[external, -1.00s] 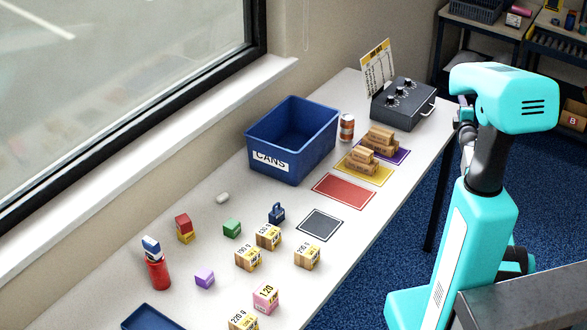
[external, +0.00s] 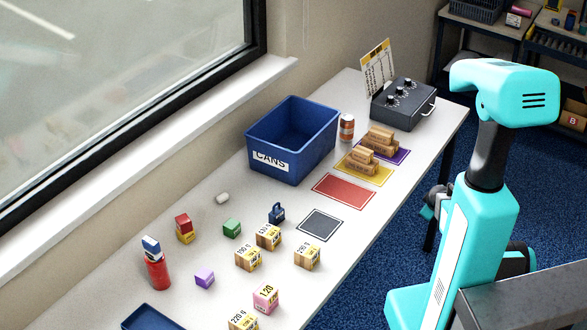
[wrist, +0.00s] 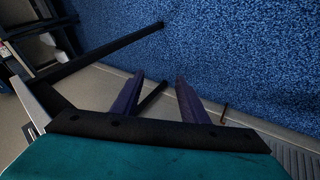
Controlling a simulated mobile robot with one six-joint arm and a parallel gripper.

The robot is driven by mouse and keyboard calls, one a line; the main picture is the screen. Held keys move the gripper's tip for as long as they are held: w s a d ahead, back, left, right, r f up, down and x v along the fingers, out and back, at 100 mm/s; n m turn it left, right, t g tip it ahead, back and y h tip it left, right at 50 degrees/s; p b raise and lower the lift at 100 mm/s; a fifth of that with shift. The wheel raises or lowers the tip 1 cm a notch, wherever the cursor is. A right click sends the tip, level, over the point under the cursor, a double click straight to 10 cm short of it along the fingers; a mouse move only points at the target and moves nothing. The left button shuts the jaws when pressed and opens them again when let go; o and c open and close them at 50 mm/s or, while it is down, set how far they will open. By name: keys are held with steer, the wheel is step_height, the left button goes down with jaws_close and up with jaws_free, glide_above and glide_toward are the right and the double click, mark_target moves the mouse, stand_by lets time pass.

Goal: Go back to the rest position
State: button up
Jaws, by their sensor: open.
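My gripper (wrist: 160,88) is open in the wrist view, with its two dark fingers apart and nothing between them. It points down over the blue carpet and a strip of pale floor. In the external view my gripper (external: 429,205) is small and partly hidden beside my teal column. It hangs off the right edge of the white table (external: 345,265), clear of everything on it. My arm is folded close to the column.
The table holds a blue CANS bin (external: 291,140), a dark control box (external: 403,104), an orange-banded can (external: 347,127), stacked cartons on yellow and purple mats, an empty red mat (external: 343,191), a grey mat (external: 321,223) and several labelled boxes. Carpet (external: 400,235) lies beside the table.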

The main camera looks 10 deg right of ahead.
steer(key=s+a+f+m+g+y, duration=0.1)
steer(key=s+a+f+m+g, duration=0.15)
steer(key=s+a+f, duration=0.55)
steer(key=s+a+f+m+g+y, duration=0.1)
steer(key=s+a+f+m+g, duration=0.2)
steer(key=s, duration=1)
steer(key=s+a+f+m+g, duration=0.1)
steer(key=s+a+g, duration=0.2)
steer(key=s, duration=0.7)
steer(key=s+a+f+g+y+p, duration=0.1)
steer(key=s+a+g, duration=0.2)
steer(key=s, duration=0.6)
steer(key=shift+s+a+f+m+g, duration=0.15)
steer(key=shift+s+a+m+g, duration=0.05)
steer(key=shift+s+m+g, duration=0.2)
